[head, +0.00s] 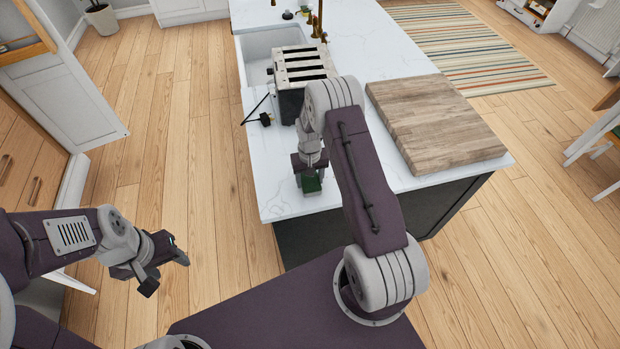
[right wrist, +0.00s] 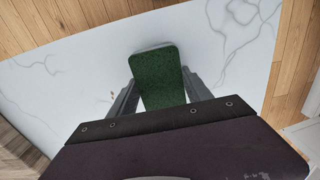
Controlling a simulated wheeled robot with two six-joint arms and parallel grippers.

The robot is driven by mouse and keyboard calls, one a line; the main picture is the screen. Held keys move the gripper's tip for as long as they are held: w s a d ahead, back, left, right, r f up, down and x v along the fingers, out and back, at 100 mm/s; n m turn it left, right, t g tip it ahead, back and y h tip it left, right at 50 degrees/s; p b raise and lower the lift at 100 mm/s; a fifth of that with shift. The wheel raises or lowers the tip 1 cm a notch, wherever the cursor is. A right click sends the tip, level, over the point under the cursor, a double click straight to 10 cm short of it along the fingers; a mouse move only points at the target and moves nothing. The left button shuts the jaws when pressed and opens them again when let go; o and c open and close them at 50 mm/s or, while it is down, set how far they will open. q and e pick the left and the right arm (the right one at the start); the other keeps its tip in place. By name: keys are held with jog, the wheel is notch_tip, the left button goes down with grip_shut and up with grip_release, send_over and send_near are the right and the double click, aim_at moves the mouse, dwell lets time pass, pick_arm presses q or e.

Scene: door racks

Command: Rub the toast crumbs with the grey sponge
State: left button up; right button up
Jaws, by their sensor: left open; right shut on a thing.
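The sponge (right wrist: 158,72) shows a green scrub face with a thin grey edge at its far end. My right gripper (head: 309,172) is shut on it, with a finger along each side, low over the near part of the white marble counter; I cannot tell whether it touches. The green face also shows in the head view (head: 311,185). A tiny brown speck (right wrist: 112,93) lies left of the sponge in the right wrist view, perhaps a crumb; other crumbs are not visible. My left gripper (head: 166,273) is open and empty over the floor, left of the counter.
A toaster (head: 304,73) stands behind my right gripper, with a black plug and cord (head: 264,119) beside it. A thick wooden board (head: 435,125) lies to the right. The sink (head: 268,45) is further back. The counter's near left corner (head: 274,200) is bare.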

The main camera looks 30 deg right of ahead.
aim_at(309, 178)
notch_tip(309, 178, up, 3)
jog(key=shift+f, duration=0.2)
jog(key=shift+w+r+p, duration=0.2)
jog(key=shift+r+p, duration=0.25)
jog(key=shift+p, duration=0.1)
jog(key=shift+w+r+p, duration=0.2)
jog(key=shift+r+p, duration=0.25)
jog(key=shift+p, duration=0.05)
jog(key=shift+s+r+p, duration=0.15)
jog(key=shift+r+p, duration=0.4)
jog(key=shift+r, duration=0.3)
jog(key=shift+s+r+p, duration=0.1)
jog(key=shift+r+p, duration=0.45)
jog(key=shift+r, duration=0.3)
pick_arm(q)
jog(key=r, duration=0.4)
jog(key=shift+w+d+r, duration=0.15)
jog(key=shift+w+r, duration=0.1)
jog(key=shift+r, duration=0.15)
pick_arm(e)
jog(key=shift+w, duration=0.1)
